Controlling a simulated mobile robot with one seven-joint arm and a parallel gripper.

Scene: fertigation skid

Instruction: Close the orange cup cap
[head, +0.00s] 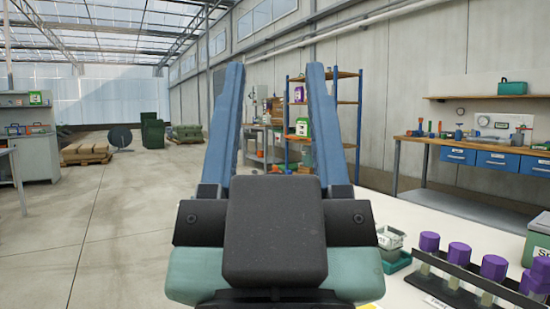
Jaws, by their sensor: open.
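My gripper (276,70) fills the middle of the head view, with its two long blue fingers pointing up and away. The fingers are well apart and nothing is held between them. I cannot make out an orange cup cap anywhere in this view. My gripper body covers much of the near white table (410,223), so anything behind it is hidden.
On the white table at right, a dark rack (462,268) holds several purple-capped vials. A small grey tray (391,240) and a green box (537,245) sit near it. A workbench (480,154) with tools stands behind. The left floor (120,215) is clear.

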